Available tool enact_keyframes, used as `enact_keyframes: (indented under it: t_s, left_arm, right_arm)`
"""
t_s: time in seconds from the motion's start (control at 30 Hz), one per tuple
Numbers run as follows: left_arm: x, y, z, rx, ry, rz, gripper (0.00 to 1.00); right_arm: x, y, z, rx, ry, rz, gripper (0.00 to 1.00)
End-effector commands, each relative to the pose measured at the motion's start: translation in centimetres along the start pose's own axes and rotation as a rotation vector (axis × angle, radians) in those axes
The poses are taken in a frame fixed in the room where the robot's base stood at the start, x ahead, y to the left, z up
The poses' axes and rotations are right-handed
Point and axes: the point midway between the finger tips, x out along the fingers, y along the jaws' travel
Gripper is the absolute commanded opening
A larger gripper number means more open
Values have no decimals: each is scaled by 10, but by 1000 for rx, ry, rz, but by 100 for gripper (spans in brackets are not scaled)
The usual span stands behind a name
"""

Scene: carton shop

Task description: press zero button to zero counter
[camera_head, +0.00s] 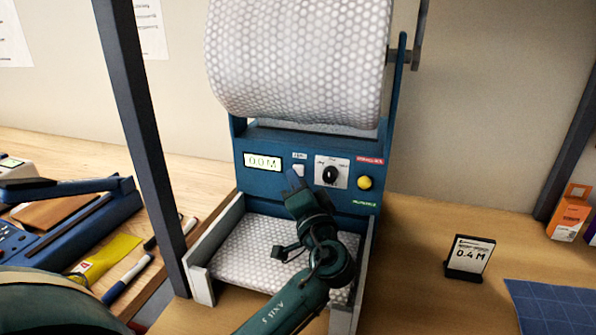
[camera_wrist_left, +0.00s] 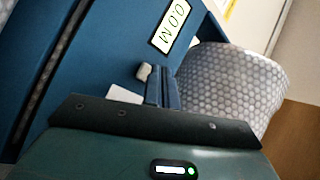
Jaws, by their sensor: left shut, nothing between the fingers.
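The counter display (camera_head: 262,162) on the dispenser's blue panel reads 0.0 M. It also shows in the left wrist view (camera_wrist_left: 175,27). The white zero button (camera_head: 298,170) sits to the right of the display, under a small label. In the left wrist view the button (camera_wrist_left: 144,72) is right beside my fingertips. My left gripper (camera_head: 293,180) is shut and empty, with its tips just below the button in the head view. I cannot tell whether they touch it. My right gripper is not in view.
A black knob (camera_head: 330,174) and a yellow button (camera_head: 365,183) are to the right on the panel. A bubble-wrap roll (camera_head: 300,60) hangs above. A card stand (camera_head: 469,257) reading 0.4 M is on the table. A dark post (camera_head: 145,130) stands left of the dispenser.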

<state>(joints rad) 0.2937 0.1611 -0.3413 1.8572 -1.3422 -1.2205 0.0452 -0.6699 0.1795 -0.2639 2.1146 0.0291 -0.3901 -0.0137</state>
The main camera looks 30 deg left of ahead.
Motion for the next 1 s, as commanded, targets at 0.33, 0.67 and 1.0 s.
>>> enact_keyframes:
  t_s: [0.33,0.67,1.0]
  left_arm:
    - [-3,-2,2,0,-1,0,0]
    - [-23,-12,12,0,-1,2,0]
    - [-43,-23,23,1,0,1,0]
  right_arm:
    - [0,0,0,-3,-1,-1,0]
    - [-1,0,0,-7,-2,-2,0]
    - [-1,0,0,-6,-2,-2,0]
